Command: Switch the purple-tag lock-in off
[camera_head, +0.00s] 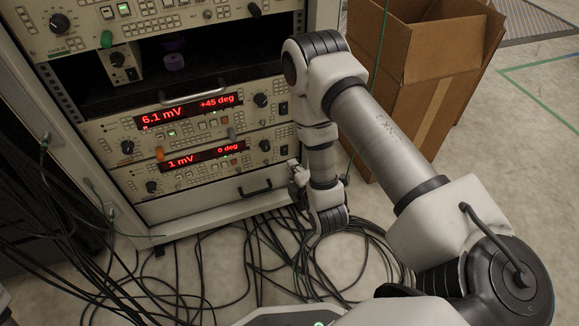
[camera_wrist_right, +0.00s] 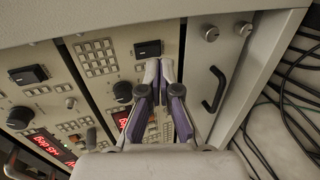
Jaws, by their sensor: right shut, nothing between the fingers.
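Two stacked lock-ins show red displays: the upper reads 6.1 mV and +45 deg (camera_head: 190,108), the lower 1 mV and 0 deg (camera_head: 205,157). An orange tag (camera_head: 160,153) and a greyish tag (camera_head: 232,133) hang on them. I cannot make out a purple tag. My right gripper (camera_head: 294,165) is at the lower lock-in's right end, partly hidden by my wrist. In the right wrist view its purple-sided fingers (camera_wrist_right: 160,66) are shut and empty, beside the lower lock-in's black rocker switch (camera_wrist_right: 148,48). Contact cannot be told. My left gripper is not in view.
A green-tagged instrument (camera_head: 150,22) sits above an open shelf with purple round items (camera_head: 174,62). Below the lock-ins is a blank panel with a black handle (camera_wrist_right: 215,92). Loose cables (camera_head: 250,255) cover the floor. A cardboard box (camera_head: 425,75) stands right of the rack.

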